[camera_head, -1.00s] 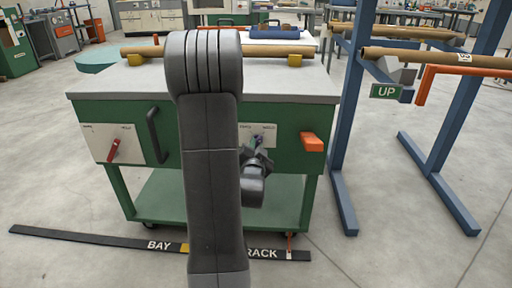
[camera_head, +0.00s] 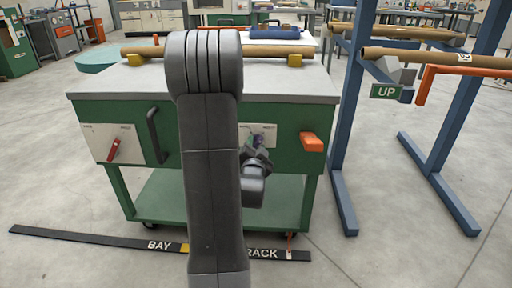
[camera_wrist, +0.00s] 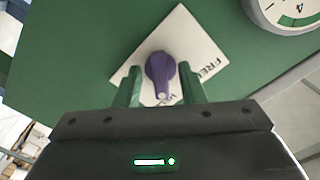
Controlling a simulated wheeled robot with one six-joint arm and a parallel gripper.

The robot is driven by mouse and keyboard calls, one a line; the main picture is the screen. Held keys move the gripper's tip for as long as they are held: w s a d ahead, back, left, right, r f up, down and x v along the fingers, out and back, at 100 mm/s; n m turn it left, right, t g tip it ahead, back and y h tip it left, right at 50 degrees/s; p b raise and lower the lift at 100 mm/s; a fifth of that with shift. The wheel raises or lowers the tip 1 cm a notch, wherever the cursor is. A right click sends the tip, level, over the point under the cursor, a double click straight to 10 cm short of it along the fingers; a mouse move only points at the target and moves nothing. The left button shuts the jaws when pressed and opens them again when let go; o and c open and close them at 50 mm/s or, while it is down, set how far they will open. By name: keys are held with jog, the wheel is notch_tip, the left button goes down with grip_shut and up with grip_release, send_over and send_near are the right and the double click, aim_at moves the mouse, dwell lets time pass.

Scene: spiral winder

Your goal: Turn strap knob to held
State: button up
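The strap knob (camera_wrist: 160,72) is purple and sits on a white plate (camera_wrist: 188,32) on the green front of a machine. In the wrist view its narrow pointer end points down, towards a partly hidden label. The label at the right reads FREE. My gripper (camera_wrist: 161,82) has its two green fingers on either side of the knob. Thin gaps show between the fingers and the knob, so it looks open around it. In the head view my gripper (camera_head: 253,148) is at the plate (camera_head: 270,131), and my arm and wrist hide most of the knob.
The green machine (camera_head: 285,160) has a red lever (camera_head: 114,149) on a left plate, a black handle (camera_head: 155,135) and an orange block (camera_head: 312,142) right of my gripper. A round dial (camera_wrist: 290,12) shows in the wrist view. A blue rack (camera_head: 346,120) stands to the right.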

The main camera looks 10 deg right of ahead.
jog(key=v, duration=1.3)
jog(key=shift+s+p, duration=0.35)
jog(key=shift+s, duration=0.05)
jog(key=shift+w, duration=0.15)
jog(key=x, duration=1.3)
jog(key=shift+w+b, duration=0.3)
jog(key=shift+b, duration=0.05)
